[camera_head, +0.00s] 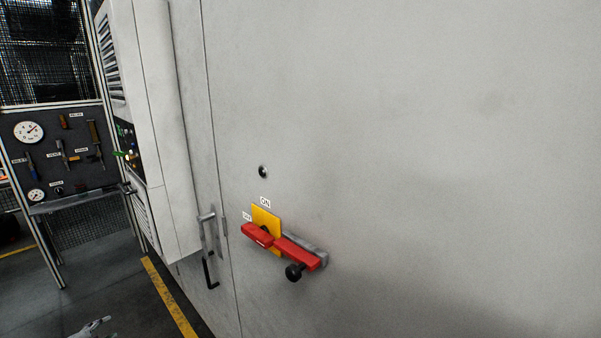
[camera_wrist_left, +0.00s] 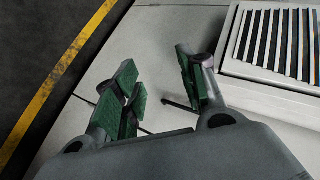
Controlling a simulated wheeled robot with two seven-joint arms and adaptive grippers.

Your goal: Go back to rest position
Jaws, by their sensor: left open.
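My left gripper (camera_wrist_left: 158,72) is open and empty in the left wrist view, its two green-padded fingers spread apart in front of a pale cabinet surface (camera_wrist_left: 150,30). Part of a gripper (camera_head: 98,325) shows at the bottom left edge of the head view, low over the floor and away from the wall. The red switch handle (camera_head: 285,250) on its yellow plate (camera_head: 267,216) is on the large pale wall, with nothing of mine touching it. My right gripper is in neither view.
The large pale cabinet wall (camera_head: 420,130) fills the right of the head view. A door handle (camera_head: 208,245) juts out left of the switch. A gauge panel (camera_head: 65,150) stands at far left. A yellow floor line (camera_head: 170,298) runs along the cabinet. A vent (camera_wrist_left: 270,40) shows beside my left gripper.

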